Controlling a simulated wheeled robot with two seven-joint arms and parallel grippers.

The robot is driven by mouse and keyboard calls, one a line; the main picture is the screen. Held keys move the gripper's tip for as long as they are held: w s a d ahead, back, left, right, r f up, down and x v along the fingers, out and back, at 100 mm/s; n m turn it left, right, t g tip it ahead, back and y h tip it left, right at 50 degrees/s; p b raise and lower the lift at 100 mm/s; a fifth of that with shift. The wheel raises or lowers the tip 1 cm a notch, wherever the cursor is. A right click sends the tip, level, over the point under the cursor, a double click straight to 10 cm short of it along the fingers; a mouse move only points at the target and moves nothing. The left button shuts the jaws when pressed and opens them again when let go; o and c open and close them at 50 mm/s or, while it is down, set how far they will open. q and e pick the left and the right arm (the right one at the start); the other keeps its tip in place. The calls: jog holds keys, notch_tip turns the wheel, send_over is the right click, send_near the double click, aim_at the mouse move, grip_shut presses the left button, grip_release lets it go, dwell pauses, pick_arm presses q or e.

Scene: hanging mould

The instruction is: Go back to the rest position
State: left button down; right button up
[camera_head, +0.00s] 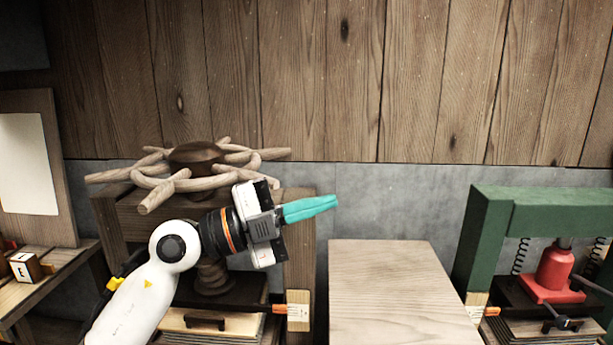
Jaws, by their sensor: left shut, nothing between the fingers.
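My left gripper (336,203) has teal fingers that are shut with nothing between them. It points to the right, in front of the wooden screw press (300,235). My white left arm (130,310) comes in from the lower left and hides part of the press. The press has a wooden hand wheel (215,172) on top, just behind and above the gripper. My right gripper does not show.
A bare wooden tabletop (385,285) lies right of the gripper. A green press (490,225) with a red jack (553,270) stands at the right. A side table with a small lettered block (24,267) is at the left. A plank wall (350,80) closes the back.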

pick_arm(q)
jog(key=w+a+f+n+t+y, duration=0.1)
jog(key=a+f+n+t+y, duration=0.65)
jog(key=n, duration=0.55)
jog(key=w+a+f+n+t+y, duration=0.1)
jog(key=a+f+n+t+y, duration=0.3)
jog(key=a+n+t+y, duration=0.65)
jog(key=s+a+f+n+g+y, duration=0.2)
jog(key=s+f+n+g, duration=0.15)
jog(key=f, duration=0.55)
jog(key=s+a+f+n+g+y, duration=0.2)
jog(key=f+n+g, duration=0.15)
jog(key=f, duration=0.45)
jog(key=s+f+m+g+h, duration=0.1)
jog(key=s+f+g, duration=0.6)
jog(key=s, duration=0.4)
jog(key=s+f+m+g+h, duration=0.2)
jog(key=s+f+g, duration=0.3)
jog(key=s+f, duration=0.55)
jog(key=s+f+g, duration=0.2)
jog(key=s+f, duration=0.1)
jog(key=f, duration=2.5)
jog(key=s+a+f+g, duration=0.1)
jog(key=s+a+f, duration=0.1)
jog(key=s+f, duration=1.1)
jog(key=s, duration=0.3)
jog(key=shift+a+f+y, duration=0.15)
jog(key=shift+f+y, duration=0.15)
jog(key=shift+f, duration=0.05)
